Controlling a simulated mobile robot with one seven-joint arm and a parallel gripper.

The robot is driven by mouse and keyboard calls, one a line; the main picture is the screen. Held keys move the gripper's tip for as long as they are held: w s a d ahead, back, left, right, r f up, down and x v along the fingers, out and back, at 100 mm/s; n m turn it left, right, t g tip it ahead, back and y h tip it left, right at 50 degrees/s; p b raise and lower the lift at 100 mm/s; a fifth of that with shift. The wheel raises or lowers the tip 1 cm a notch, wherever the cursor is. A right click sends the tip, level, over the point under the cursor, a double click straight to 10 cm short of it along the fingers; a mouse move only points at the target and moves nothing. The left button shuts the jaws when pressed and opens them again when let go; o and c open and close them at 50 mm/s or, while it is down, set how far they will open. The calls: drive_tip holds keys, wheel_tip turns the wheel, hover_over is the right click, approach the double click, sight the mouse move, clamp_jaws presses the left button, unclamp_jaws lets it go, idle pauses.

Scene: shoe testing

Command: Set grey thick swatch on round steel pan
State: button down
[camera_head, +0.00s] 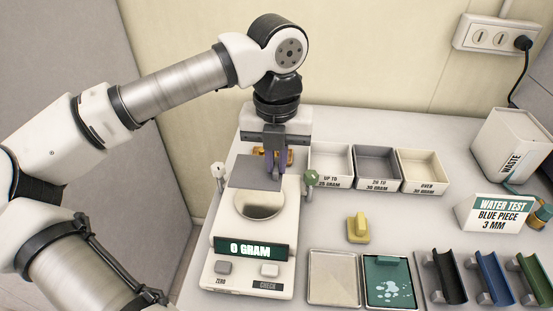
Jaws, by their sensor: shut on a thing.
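The round steel pan (260,205) lies in the top of the white scale, and its rear part is hidden behind a flat grey square swatch (254,172). My gripper (273,172) is pointing down and shut on the grey swatch at its right part. The swatch appears to be held above the rear of the pan. I cannot tell the exact gap between them. The scale's display (249,249) reads 0 GRAM.
Three open bins (376,190) stand right of the scale. A yellow block (358,228), a grey tray (333,293) and a wet green tray (404,296) are nearer.

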drive_tip(key=b, duration=0.5)
hover_over(277, 200)
drive_tip(key=shift+f, duration=2.8)
drive_tip(key=shift+b, duration=0.6)
drive_tip(key=shift+f+b, duration=1.05)
drive_tip(key=shift+f, duration=0.05)
drive_tip(key=c, duration=1.5)
unclamp_jaws()
drive_tip(key=shift+r, duration=0.1)
drive_tip(key=shift+o, duration=0.2)
drive_tip(key=shift+r, duration=0.1)
wheel_tip(277, 200, up, 14)
drive_tip(key=shift+f+b, duration=0.15)
drive_tip(key=shift+b, duration=0.2)
drive_tip(key=shift+s+f, duration=0.1)
